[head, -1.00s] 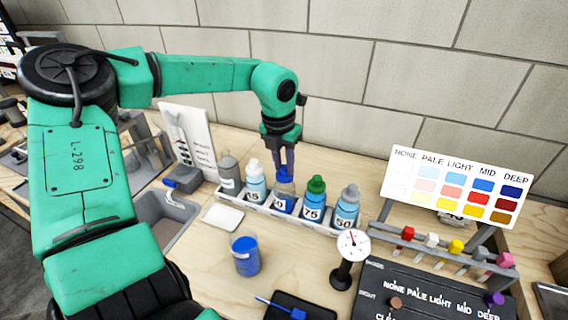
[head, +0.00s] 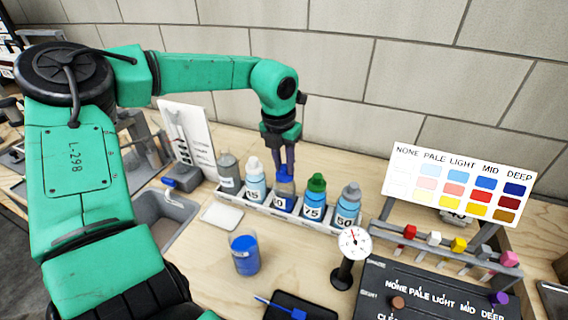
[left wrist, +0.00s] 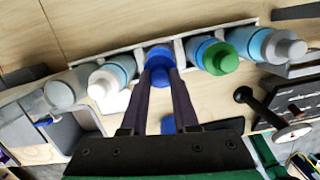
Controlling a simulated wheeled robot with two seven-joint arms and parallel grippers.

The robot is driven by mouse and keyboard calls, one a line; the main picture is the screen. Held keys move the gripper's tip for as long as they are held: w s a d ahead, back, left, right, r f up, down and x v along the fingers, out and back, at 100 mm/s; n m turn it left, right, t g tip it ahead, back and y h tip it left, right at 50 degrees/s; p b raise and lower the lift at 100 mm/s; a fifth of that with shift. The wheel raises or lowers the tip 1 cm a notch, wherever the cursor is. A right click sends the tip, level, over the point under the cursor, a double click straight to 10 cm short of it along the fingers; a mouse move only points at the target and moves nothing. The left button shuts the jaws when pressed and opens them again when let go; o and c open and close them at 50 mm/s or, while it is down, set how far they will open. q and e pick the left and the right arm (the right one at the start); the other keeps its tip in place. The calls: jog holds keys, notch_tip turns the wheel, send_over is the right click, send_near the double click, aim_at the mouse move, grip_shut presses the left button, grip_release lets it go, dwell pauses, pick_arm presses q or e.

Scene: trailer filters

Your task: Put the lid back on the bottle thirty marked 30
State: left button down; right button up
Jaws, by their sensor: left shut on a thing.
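The bottle thirty (head: 285,203) stands in the middle of the bottle rack, its label partly readable. A blue lid (head: 284,176) is at its top, between the fingers of my left gripper (head: 286,166). In the left wrist view, the two fingers (left wrist: 160,75) close on the blue lid (left wrist: 158,54) from both sides. The lid appears to touch the bottle's neck, but the fingers hide the joint, so I cannot tell whether it is seated. My right gripper is not in view.
The white rack (head: 265,211) also holds a grey-capped bottle (head: 229,173), a white-capped bottle (head: 255,181), a green-capped bottle (head: 314,198) and another grey-capped bottle (head: 347,206) close beside. A blue cup (head: 245,256), a dial gauge (head: 349,257) and a colour chart (head: 459,187) stand nearby.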

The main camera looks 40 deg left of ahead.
pick_arm(q)
jog(key=c, duration=0.6)
grip_release()
jog(key=shift+o, duration=0.4)
jog(key=o, duration=0.4)
jog(key=shift+r, duration=0.1)
jog(key=shift+r+p, duration=2.2)
jog(key=shift+r, duration=1.2)
